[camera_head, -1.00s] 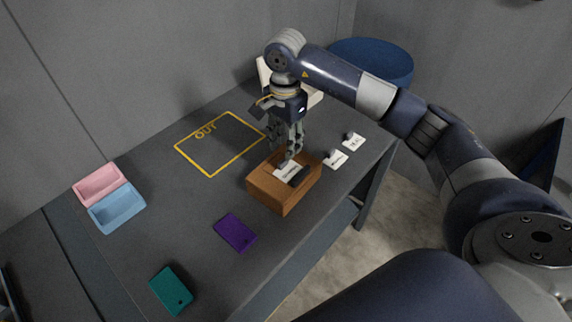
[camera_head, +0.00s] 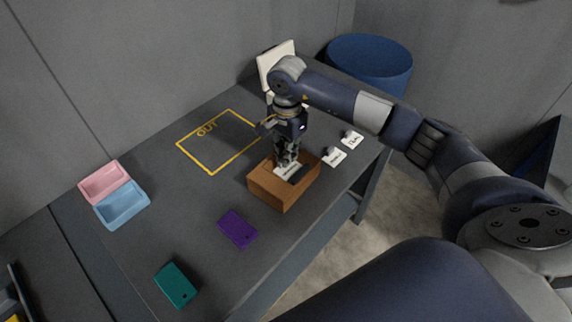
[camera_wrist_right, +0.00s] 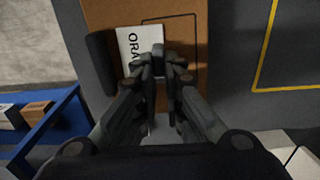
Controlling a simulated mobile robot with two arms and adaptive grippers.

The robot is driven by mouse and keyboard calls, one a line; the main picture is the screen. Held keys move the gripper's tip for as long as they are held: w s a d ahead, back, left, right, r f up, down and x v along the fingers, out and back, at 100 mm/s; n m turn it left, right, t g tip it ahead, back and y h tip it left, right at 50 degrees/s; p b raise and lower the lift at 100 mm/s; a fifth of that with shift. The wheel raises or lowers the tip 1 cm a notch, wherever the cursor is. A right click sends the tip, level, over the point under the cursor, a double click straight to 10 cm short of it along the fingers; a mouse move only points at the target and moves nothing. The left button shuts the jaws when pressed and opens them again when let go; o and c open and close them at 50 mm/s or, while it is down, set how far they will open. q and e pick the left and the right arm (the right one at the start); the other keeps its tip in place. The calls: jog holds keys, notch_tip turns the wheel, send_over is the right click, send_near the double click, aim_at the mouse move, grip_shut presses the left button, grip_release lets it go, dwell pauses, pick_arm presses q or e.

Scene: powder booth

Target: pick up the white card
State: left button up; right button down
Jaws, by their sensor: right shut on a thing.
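A white card (camera_head: 288,171) with dark lettering lies on top of a brown wooden box (camera_head: 270,187), beside a dark bar. In the right wrist view, the card (camera_wrist_right: 130,45) shows the letters "ORA", and the rest is hidden by the fingers. My right gripper (camera_head: 287,160) points down at the card and is shut on it. In the right wrist view, its fingertips (camera_wrist_right: 160,62) meet at the card's edge. The card shows no clear gap above the box. My left gripper is not in view.
Two small white label cards (camera_head: 334,157) (camera_head: 352,138) lie right of the box. A yellow "OUT" outline (camera_head: 213,174) marks an empty area at left.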

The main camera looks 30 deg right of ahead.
jog(key=shift+r+b, duration=0.45)
jog(key=shift+r, duration=0.05)
notch_tip(320, 180, up, 2)
jog(key=shift+w+r+b, duration=0.1)
jog(key=shift+b, duration=0.7)
jog(key=s+r+b, duration=0.1)
jog(key=s+b, duration=0.4)
jog(key=s, duration=1.1)
jog(key=shift+d+r+b, duration=0.3)
jog(key=shift+d+r, duration=0.1)
jog(key=shift+d, duration=0.05)
